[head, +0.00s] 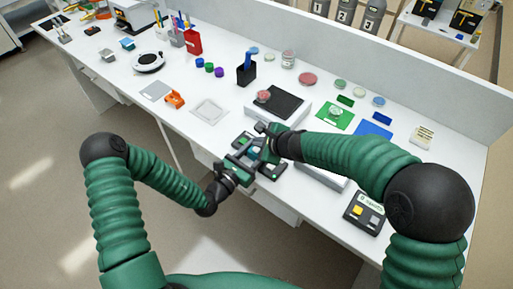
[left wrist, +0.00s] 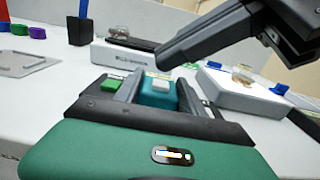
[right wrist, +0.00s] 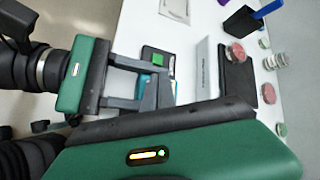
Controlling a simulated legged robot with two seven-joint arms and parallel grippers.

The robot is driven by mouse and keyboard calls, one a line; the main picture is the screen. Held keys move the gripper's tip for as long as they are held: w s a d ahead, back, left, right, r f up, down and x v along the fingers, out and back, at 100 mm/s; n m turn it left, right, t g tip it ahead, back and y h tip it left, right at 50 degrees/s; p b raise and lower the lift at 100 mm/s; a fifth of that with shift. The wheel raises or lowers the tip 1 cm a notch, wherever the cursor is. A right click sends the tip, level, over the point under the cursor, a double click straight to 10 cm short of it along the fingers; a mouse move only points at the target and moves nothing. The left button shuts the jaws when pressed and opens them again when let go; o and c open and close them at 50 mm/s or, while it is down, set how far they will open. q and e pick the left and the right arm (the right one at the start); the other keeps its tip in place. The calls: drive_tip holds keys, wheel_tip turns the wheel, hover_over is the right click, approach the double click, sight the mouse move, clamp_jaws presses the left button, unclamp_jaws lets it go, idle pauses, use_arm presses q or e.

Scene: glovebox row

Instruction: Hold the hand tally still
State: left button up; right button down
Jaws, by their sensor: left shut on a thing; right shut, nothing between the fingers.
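The hand tally (left wrist: 158,92) is a teal block with a pale button on top, in the middle of the left wrist view. My left gripper (left wrist: 150,95) is shut on it, one finger on each side. In the head view, my left gripper (head: 245,163) is at the desk's front edge, and the tally is mostly hidden between the arms. My right gripper (head: 263,130) is shut and empty. In the left wrist view, the right gripper's tip (left wrist: 165,60) is just above the button; I cannot tell whether they touch.
Behind stand a pale box with a black top (head: 275,103), a blue-black holder (head: 246,74) and a green mat (head: 334,116). A white sheet (head: 209,111) lies left, with bare desk around it.

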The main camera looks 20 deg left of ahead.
drive_tip(key=shift+r, duration=2.5)
idle(0.6)
wheel_tip(320, 180, up, 4)
drive_tip(key=shift+f, duration=0.15)
drive_tip(key=shift+w+f, duration=0.1)
hover_over(258, 150)
wheel_tip(258, 150, down, 7)
drive_tip(key=shift+d+f, duration=0.15)
drive_tip(key=shift+f, duration=0.7)
drive_tip(key=shift+f, duration=0.1)
idle(1.6)
